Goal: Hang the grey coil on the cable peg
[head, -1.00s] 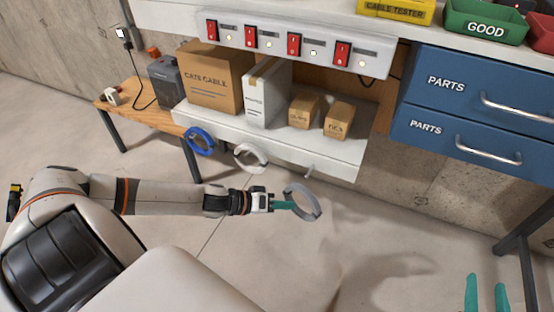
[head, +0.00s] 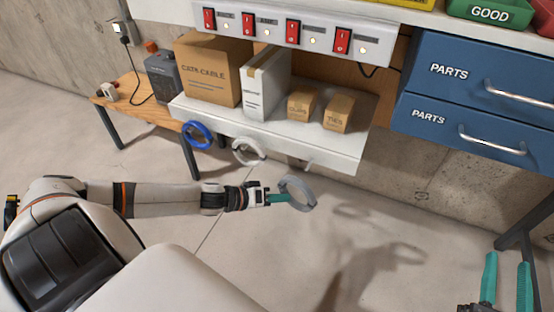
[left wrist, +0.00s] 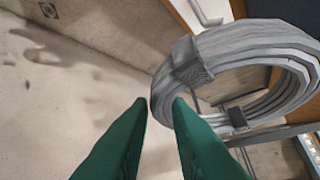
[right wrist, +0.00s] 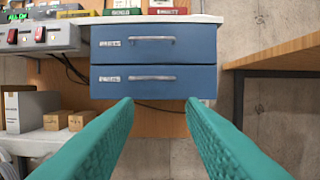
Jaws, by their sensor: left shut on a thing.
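My left gripper (head: 284,198) is shut on the grey coil (head: 297,181) and holds it in the air, in front of and below the shelf's front edge. The coil (left wrist: 225,52) fills the upper right of the left wrist view, at the tips of the left fingers (left wrist: 162,101). The bare cable peg (head: 308,166) sticks out under the shelf's front edge, just above the coil and apart from it. My right gripper (head: 507,256) is open and empty at the lower right; its spread fingers (right wrist: 160,102) show in the right wrist view.
A blue coil (head: 198,135) and a white coil (head: 247,152) hang left of the bare peg. The shelf (head: 270,126) bears several boxes. Blue drawers (head: 468,95) stand at the right, and a wooden bench (head: 135,108) at the left. The floor below is clear.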

